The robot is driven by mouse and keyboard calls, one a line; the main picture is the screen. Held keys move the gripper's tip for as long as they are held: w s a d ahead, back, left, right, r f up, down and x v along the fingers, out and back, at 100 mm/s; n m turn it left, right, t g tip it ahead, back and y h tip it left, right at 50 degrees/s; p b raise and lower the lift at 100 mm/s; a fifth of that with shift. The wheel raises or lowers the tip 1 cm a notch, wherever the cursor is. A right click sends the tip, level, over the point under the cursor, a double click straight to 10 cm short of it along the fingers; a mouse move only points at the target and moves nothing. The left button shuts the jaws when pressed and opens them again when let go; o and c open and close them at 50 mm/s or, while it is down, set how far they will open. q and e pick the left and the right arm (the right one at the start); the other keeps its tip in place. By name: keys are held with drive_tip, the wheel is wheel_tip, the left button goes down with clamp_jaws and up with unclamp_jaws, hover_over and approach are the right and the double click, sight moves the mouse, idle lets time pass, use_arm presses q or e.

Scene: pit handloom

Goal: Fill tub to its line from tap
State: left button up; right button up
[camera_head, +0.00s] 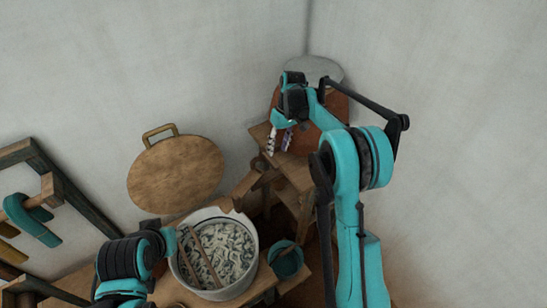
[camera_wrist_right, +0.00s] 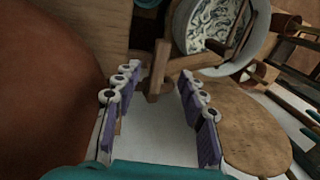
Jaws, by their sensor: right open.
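No fill line can be made out. A wooden tap or spout (camera_head: 243,188) reaches toward the tub from beside the brown vessel; in the wrist view its T-shaped wooden part (camera_wrist_right: 159,68) lies just beyond my fingertips. My right gripper (camera_head: 279,143) is open and empty, in front of the vessel. My left wrist (camera_head: 133,256) is at the tub's left; its fingers are hidden.
The large brown vessel (camera_head: 335,105) with a grey lid (camera_head: 316,68) stands on a wooden stand. A round wooden lid (camera_head: 176,175) leans on the wall. A teal bucket (camera_head: 286,261) is right of the tub. A wooden frame (camera_head: 75,188) is at the left.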

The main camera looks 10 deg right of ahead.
sight(274, 162)
drive_tip(key=f, duration=0.2)
drive_tip(key=a+f, duration=0.1)
drive_tip(key=f, duration=0.4)
drive_tip(key=shift+s+a+b, duration=0.15)
drive_tip(key=shift+s+b, duration=0.15)
drive_tip(key=shift+b, duration=0.1)
clamp_jaws()
